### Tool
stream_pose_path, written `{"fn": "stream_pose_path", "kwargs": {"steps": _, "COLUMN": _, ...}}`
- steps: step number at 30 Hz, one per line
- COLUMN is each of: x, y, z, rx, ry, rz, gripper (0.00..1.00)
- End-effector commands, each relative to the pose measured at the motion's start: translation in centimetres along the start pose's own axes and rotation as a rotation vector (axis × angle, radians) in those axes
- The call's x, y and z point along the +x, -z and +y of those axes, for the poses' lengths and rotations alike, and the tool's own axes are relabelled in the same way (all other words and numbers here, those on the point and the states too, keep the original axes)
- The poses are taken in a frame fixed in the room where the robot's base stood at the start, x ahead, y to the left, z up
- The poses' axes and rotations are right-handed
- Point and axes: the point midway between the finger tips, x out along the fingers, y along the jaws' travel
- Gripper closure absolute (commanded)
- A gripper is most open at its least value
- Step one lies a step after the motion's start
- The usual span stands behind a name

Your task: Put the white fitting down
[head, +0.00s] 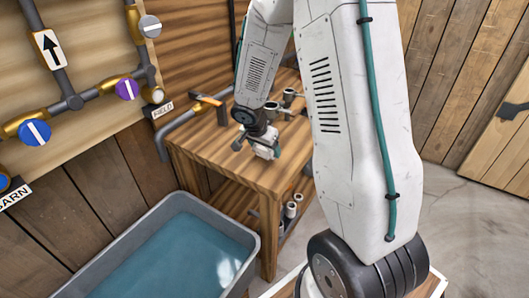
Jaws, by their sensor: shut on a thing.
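My gripper (262,143) hangs over the wooden workbench (205,150), pointing down, near its right side. It is shut on a small whitish piece, the white fitting (268,152). The fitting is small in the head view and partly hidden by the gripper. I cannot tell whether it touches the bench top.
Several grey and pale fittings (289,97) are on the bench behind my gripper. A grey tub of water (185,200) stands in front. More fittings (292,209) sit below the bench top. The bench's front left is clear.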

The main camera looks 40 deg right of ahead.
Motion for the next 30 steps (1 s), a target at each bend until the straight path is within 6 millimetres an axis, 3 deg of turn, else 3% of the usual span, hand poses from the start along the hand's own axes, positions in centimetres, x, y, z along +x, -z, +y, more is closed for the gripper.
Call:
{"fn": "stream_pose_path", "kwargs": {"steps": 4, "x": 1.7, "y": -0.7, "z": 0.0, "rx": -0.002, "ry": -0.001, "rz": 0.000, "gripper": 0.49}}
{"fn": "stream_pose_path", "kwargs": {"steps": 17, "x": 2.2, "y": -0.9, "z": 0.0, "rx": -0.001, "ry": -0.001, "rz": 0.000, "gripper": 0.49}}
{"fn": "stream_pose_path", "kwargs": {"steps": 18, "x": 2.2, "y": -0.9, "z": 0.0, "rx": -0.001, "ry": 0.000, "rz": 0.001, "gripper": 0.11}}
{"fn": "stream_pose_path", "kwargs": {"steps": 19, "x": 2.2, "y": -0.9, "z": 0.0, "rx": -0.001, "ry": 0.000, "rz": 0.001, "gripper": 0.03}}
{"fn": "stream_pose_path", "kwargs": {"steps": 30, "x": 1.6, "y": -0.8, "z": -0.1, "rx": 0.002, "ry": 0.002, "rz": 0.002, "gripper": 0.01}}
